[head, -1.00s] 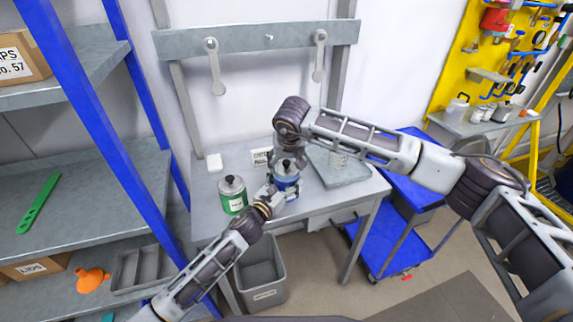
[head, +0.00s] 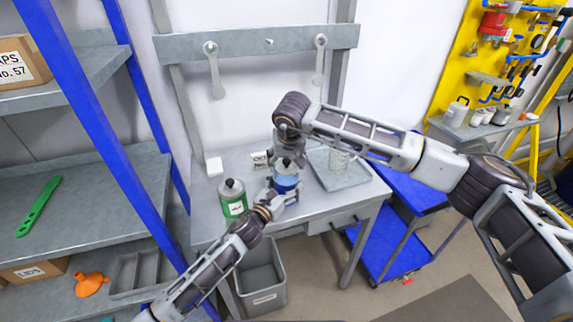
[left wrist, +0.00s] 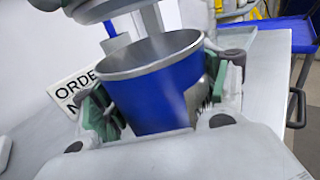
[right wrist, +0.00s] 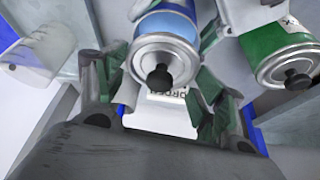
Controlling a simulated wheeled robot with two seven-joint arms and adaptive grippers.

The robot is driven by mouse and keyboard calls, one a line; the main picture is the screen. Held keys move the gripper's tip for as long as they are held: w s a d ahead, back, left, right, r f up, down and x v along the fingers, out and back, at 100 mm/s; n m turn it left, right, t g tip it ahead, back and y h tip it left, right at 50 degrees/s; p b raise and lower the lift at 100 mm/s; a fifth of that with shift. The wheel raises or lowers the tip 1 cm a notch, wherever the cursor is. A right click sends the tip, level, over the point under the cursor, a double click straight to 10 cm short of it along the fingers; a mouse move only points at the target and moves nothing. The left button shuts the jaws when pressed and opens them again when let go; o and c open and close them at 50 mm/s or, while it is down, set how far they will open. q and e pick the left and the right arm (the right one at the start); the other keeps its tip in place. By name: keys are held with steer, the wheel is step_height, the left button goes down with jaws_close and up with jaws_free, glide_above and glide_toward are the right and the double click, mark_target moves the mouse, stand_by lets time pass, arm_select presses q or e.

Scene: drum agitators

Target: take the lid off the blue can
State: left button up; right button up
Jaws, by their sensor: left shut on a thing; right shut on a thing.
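The blue can (left wrist: 155,98) stands upright on the bench and also shows in the head view (head: 285,184). My left gripper (head: 279,198) is shut around its sides. In the left wrist view its rim is open, with a blurred grey shaft (left wrist: 151,18) coming down into it from above. The can's grey lid (right wrist: 165,45), with a black knob, is between the fingers of my right gripper (right wrist: 157,95), which is shut on it. The lid is raised above the rim; the shaft's lower end is hidden inside the can.
A green can (head: 232,201) with its own knobbed lid stands close on the left. An order sign (head: 260,160) and a white block (head: 214,167) are behind. A grey tray (head: 345,178) lies to the right. A grey bin (head: 262,298) stands below the bench front.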

steer(key=shift+r, duration=1.4)
arm_select(q)
steer(key=o, duration=1.5)
steer(key=shift+s+a, duration=0.1)
steer(key=shift+s, duration=0.05)
steer(key=shift+v, duration=5.85)
steer(key=shift+a, duration=0.1)
